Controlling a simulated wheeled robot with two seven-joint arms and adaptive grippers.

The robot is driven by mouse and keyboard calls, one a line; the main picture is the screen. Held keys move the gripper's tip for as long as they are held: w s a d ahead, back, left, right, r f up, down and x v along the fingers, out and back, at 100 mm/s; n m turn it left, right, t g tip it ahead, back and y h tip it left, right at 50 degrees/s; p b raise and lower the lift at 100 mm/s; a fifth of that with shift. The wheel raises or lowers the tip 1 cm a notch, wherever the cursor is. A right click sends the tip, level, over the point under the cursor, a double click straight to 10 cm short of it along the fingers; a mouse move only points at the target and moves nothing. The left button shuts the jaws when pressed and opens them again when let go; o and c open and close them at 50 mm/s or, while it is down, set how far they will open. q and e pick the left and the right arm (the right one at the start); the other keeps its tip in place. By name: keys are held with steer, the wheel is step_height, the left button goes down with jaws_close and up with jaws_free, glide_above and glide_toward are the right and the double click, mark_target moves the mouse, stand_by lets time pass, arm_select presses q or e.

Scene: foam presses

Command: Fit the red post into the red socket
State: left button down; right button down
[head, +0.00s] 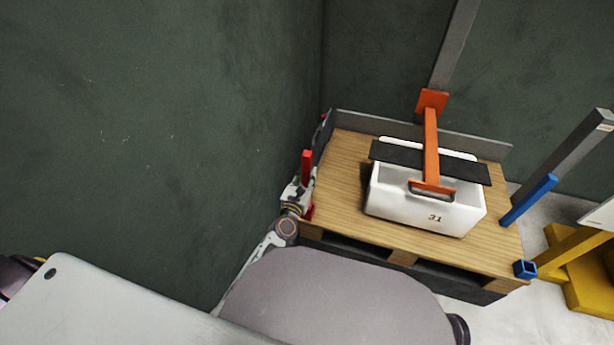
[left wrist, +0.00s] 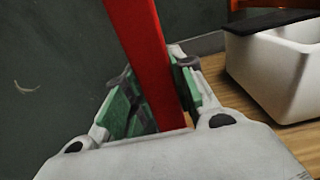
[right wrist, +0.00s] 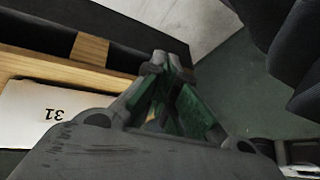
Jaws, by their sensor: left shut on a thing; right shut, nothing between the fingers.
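The red post (head: 306,165) stands roughly upright at the left edge of the pallet in the head view. My left gripper (head: 303,187) is shut on it, and its upper part sticks out above the fingers. In the left wrist view the red post (left wrist: 140,45) runs between the green finger pads. A red piece (head: 309,212) shows below the gripper at the pallet's near left corner; I cannot tell whether it is the red socket or the post's lower end. My right gripper (right wrist: 165,70) is shut and empty, outside the head view.
A white bin (head: 405,205) marked 31 stands on the wooden pallet (head: 345,200) under an orange clamp (head: 431,145). A blue post (head: 528,200) and blue socket (head: 525,268) are on the right. A dark green wall (head: 180,130) rises close beside my left arm.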

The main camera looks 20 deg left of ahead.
steer(key=shift+s+f, duration=0.1)
steer(key=shift+f, duration=0.6)
steer(key=shift+a+f+b, duration=0.2)
steer(key=shift+b, duration=0.15)
steer(key=shift+w+f+t+y+b, duration=0.2)
steer(key=shift+f+t+y+b, duration=0.1)
steer(key=shift+f+t, duration=0.15)
stand_by(0.3)
steer(key=shift+f, duration=0.1)
steer(key=shift+s+a+f, duration=0.1)
steer(key=shift+a+f, duration=0.1)
steer(key=shift+f, duration=0.2)
steer(key=shift+d+f+b, duration=0.1)
steer(key=shift+f+b, duration=0.3)
steer(key=shift+a+f+m, duration=0.2)
steer(key=shift+f+m, duration=0.1)
steer(key=shift+f, duration=0.2)
